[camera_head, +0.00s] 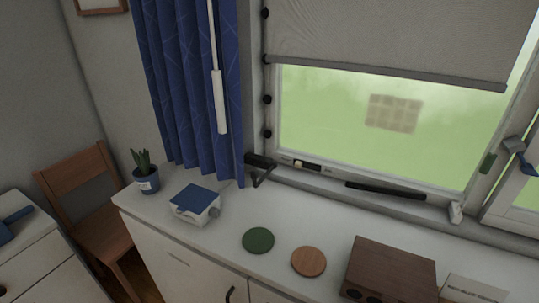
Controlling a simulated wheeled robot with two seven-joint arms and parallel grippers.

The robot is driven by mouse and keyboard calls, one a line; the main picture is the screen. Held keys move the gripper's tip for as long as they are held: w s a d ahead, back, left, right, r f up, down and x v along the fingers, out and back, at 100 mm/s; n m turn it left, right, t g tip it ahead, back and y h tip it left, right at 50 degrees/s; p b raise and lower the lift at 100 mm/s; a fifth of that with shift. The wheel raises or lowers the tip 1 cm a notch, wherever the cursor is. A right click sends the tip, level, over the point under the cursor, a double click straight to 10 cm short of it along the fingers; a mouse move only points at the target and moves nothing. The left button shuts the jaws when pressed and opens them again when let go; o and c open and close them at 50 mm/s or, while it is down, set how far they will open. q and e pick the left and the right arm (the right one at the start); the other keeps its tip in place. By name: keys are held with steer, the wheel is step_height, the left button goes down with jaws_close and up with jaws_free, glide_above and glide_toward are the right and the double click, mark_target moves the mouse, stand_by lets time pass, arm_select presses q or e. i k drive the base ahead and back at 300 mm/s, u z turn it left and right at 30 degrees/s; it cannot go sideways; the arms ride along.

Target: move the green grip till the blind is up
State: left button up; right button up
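The blind (400,38) is a grey sheet over the upper part of the window, with a darker bottom bar (390,73) that hangs slightly tilted in the picture. Below it the glass is uncovered and shows pale green outside. A white wand (220,102) hangs on a thin rod in front of the blue curtain (185,85). Neither of my grippers is in view.
The white cabinet top holds a potted plant (146,178), a blue-topped white box (197,205), a green disc (258,240), an orange-brown disc (308,261) and a brown wooden box (389,272). A black bracket (262,168) juts at the sill. A wooden chair (85,200) stands left.

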mark_target(490, 159)
steer(key=k, duration=0.5)
steer(key=z, duration=0.3)
steer(key=i, duration=0.5)
steer(key=z, duration=0.95)
